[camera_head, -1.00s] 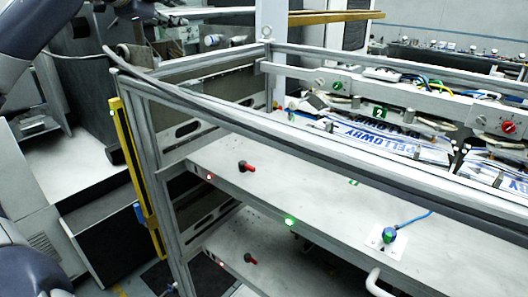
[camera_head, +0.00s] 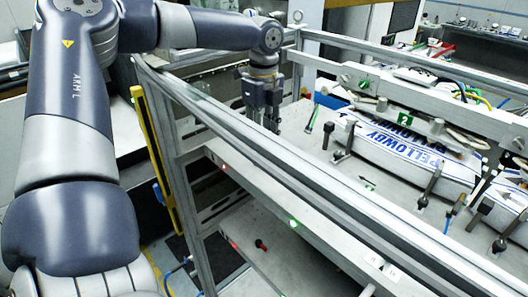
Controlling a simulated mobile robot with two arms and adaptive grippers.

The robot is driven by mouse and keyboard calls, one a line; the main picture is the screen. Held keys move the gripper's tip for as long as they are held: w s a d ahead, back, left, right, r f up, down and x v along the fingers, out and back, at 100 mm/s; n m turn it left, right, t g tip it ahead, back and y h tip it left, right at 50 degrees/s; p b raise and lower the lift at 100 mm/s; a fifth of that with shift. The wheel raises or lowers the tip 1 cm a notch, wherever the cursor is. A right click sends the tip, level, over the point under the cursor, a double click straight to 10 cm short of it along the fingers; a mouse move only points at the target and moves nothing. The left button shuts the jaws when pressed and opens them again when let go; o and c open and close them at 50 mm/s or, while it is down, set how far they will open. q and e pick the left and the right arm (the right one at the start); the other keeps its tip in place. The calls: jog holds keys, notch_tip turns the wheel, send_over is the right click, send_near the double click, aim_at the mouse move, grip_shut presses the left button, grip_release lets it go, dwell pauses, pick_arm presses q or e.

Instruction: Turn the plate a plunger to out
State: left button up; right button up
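My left arm crosses the top left, and its dark gripper (camera_head: 265,122) points down behind the near top rail of the frame, over the left end of the upper deck. Its fingertips are partly hidden by the rail, and I cannot tell whether they are apart or touch anything. A black post (camera_head: 328,133) and a black clamp-like piece (camera_head: 346,140) stand on the deck to its right. A small black-and-red knob (camera_head: 260,245) shows on the lower shelf. I see no readable plate a label, so I cannot tell which part is its plunger. My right gripper is not in view.
The metal frame's near rail (camera_head: 300,180) runs diagonally across the view. A blue-lettered printed sheet (camera_head: 420,150) lies on the deck, with several black upright pieces near it. A far rail (camera_head: 430,100) carries a green tag and cables. A yellow post (camera_head: 154,160) stands left.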

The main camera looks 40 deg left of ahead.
pick_arm(q)
notch_tip(320, 180, down, 6)
jog(key=shift+w+r+p, duration=0.15)
jog(key=shift+r+p, duration=0.05)
jog(key=shift+p, duration=0.7)
jog(key=shift+f, duration=0.55)
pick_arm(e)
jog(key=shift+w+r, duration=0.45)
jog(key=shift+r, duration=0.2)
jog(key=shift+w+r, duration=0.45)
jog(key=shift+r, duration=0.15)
pick_arm(q)
grip_shut()
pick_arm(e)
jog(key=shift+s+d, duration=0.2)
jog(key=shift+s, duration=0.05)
